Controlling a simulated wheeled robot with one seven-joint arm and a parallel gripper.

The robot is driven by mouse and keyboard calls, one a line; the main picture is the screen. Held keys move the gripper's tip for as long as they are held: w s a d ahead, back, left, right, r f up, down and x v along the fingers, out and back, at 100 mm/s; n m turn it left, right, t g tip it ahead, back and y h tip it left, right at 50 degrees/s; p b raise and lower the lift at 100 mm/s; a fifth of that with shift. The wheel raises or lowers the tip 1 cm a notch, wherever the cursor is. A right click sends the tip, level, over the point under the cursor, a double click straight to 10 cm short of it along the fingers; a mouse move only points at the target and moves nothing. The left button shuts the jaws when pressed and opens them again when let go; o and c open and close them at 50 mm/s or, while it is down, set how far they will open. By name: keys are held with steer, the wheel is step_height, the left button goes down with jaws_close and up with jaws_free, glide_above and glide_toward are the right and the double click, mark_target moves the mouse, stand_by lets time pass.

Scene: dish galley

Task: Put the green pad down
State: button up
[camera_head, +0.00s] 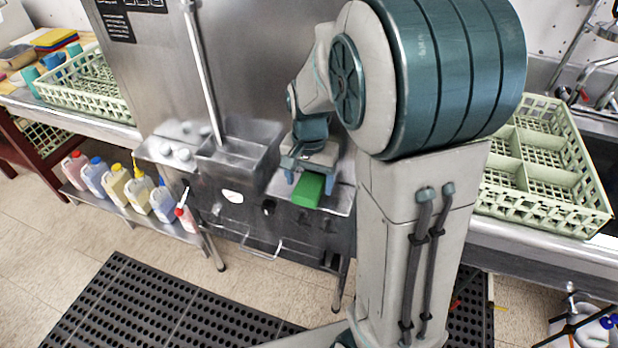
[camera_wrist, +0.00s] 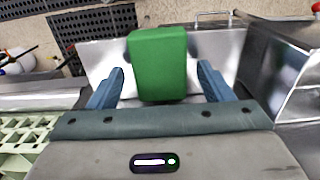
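The green pad (camera_head: 308,190) is a block on the steel ledge (camera_head: 341,199) at the front of the big steel machine, right of a small steel bin. In the wrist view the pad (camera_wrist: 157,62) stands out between the two blue fingers of my gripper (camera_wrist: 160,76). A narrow gap shows between each finger and the pad, so my gripper is open around it. In the head view my gripper (camera_head: 309,181) reaches down over the pad's far end. The pad's underside is hidden, but it appears to rest on the ledge.
The steel bin (camera_head: 238,160) stands close left of the pad. Pale green dish racks sit on the left counter (camera_head: 92,88) and right counter (camera_head: 540,168). Several bottles (camera_head: 115,185) line a low shelf at left. A black rubber mat (camera_head: 160,312) covers the floor.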

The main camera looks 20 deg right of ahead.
mark_target(310, 185)
steer(key=shift+f, duration=0.2)
step_height(310, 185, up, 14)
steer(key=f, duration=0.1)
steer(key=s+f+n+t, duration=0.1)
steer(key=s+f+n, duration=0.1)
steer(key=s, duration=0.5)
steer(key=s+f+n+t, duration=0.2)
steer(key=s+f+n, duration=0.1)
steer(key=s+n, duration=0.2)
steer(key=shift+s+a+f+b, duration=0.15)
steer(key=shift+s+f+b, duration=0.2)
steer(key=shift+s, duration=0.9)
